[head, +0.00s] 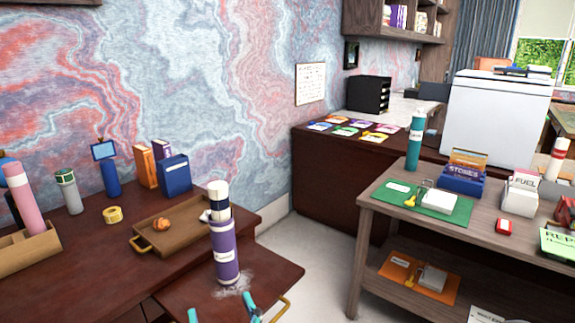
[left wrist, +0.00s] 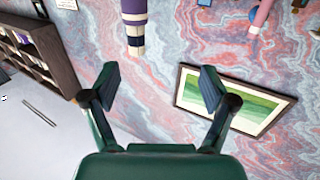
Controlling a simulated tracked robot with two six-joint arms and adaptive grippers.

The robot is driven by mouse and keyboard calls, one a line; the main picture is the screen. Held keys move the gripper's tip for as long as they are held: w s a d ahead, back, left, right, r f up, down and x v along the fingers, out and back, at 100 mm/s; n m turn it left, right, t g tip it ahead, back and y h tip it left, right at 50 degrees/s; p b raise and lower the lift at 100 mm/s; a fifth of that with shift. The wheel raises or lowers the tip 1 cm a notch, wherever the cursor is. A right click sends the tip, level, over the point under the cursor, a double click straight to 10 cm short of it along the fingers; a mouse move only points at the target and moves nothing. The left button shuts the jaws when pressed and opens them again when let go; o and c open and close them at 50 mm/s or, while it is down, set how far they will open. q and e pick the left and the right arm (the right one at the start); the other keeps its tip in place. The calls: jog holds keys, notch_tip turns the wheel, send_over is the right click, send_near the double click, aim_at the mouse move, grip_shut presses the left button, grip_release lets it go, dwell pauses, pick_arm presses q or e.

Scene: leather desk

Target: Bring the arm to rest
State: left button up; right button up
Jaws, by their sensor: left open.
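My left gripper (head: 222,311) shows at the bottom edge of the head view as two teal fingertips set apart. In the left wrist view the left gripper (left wrist: 160,86) is open, with nothing between its dark fingers. A purple bottle with a white and dark top (head: 227,252) stands upright just beyond the fingertips in the head view. The bottle also shows upside down at the top of the left wrist view (left wrist: 134,22), apart from the fingers. My right gripper is in neither view.
A wooden tray (head: 143,226) holding a small brown item lies on the dark desk (head: 70,275). Blue (head: 109,178), pink (head: 21,186) and grey (head: 68,188) bottles stand to the left. A grey-brown table (head: 470,236) with goods stands right, across open floor (head: 325,260).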

pick_arm(q)
jog(key=w+a+f+g+y+p, duration=0.25)
jog(key=a+f+p, duration=0.2)
jog(key=a, duration=0.65)
jog(key=s+a+f+m+g+h+p, duration=0.1)
jog(key=a+f+g+h+p, duration=0.25)
jog(key=f, duration=0.95)
jog(key=s+d+f+g+h+p, duration=0.35)
jog(key=s+f+h, duration=0.2)
jog(key=f, duration=0.45)
jog(key=s+d+f+m+g+h, duration=0.1)
jog(key=s+d+f+g+h, duration=0.1)
jog(key=s+d, duration=0.3)
jog(key=s+d+f+m+g+h+b, duration=0.1)
jog(key=s+d+g+h, duration=0.2)
jog(key=s, duration=0.5)
jog(key=shift+d+f+g, duration=0.35)
jog(key=shift+d+g, duration=0.3)
jog(key=shift+d, duration=0.3)
